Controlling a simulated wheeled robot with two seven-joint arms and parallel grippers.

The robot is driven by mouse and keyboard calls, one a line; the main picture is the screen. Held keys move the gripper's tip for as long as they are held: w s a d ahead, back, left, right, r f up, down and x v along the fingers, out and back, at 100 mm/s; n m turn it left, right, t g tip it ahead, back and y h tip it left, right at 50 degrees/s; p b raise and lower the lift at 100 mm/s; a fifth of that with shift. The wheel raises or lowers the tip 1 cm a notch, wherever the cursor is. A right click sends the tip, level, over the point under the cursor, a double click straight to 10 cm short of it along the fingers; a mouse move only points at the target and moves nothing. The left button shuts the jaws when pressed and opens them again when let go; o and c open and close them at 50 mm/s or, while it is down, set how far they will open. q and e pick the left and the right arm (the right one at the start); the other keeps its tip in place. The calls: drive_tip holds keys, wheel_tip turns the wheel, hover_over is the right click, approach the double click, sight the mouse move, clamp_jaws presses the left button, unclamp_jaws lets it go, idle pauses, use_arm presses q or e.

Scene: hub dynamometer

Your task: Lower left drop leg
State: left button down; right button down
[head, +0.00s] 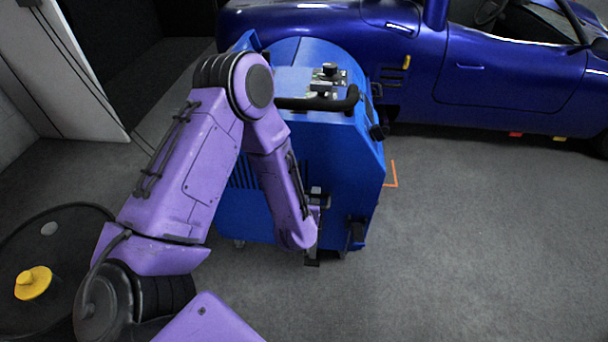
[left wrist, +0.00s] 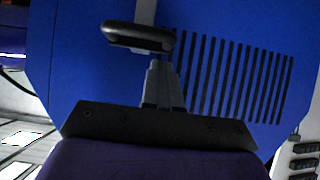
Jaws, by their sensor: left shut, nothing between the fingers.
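The drop leg is a grey upright bar (head: 315,214) with a black bracket or handle (head: 318,193) near its top, on the front of the blue dynamometer cabinet (head: 345,160). A black foot (head: 312,262) shows low down by the floor. In the left wrist view, which looks upside down, the black handle (left wrist: 138,38) crosses the grey bar (left wrist: 145,12). My left gripper (left wrist: 163,66) is shut and empty, its fingertips close to the handle. I cannot tell whether they touch. In the head view, my forearm hides it. My right gripper is in neither view.
A dark blue car (head: 490,75) stands behind the cabinet. A black bar handle (head: 318,102) and a metal fitting (head: 327,78) are on the cabinet's top. The grey floor (head: 470,250) to the right is clear.

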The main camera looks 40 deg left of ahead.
use_arm(q)
drive_tip(key=shift+w+a+f, duration=0.1)
drive_tip(key=shift+w+f, duration=0.1)
drive_tip(key=shift+f, duration=0.9)
wheel_tip(320, 180, down, 9)
drive_tip(key=b, duration=0.5)
drive_tip(key=shift+b, duration=0.4)
drive_tip(key=w+a+r+p+v, duration=0.1)
drive_tip(key=p+v, duration=0.4)
drive_tip(key=v, duration=0.8)
drive_tip(key=shift+r, duration=0.7)
drive_tip(key=shift+w, duration=0.15)
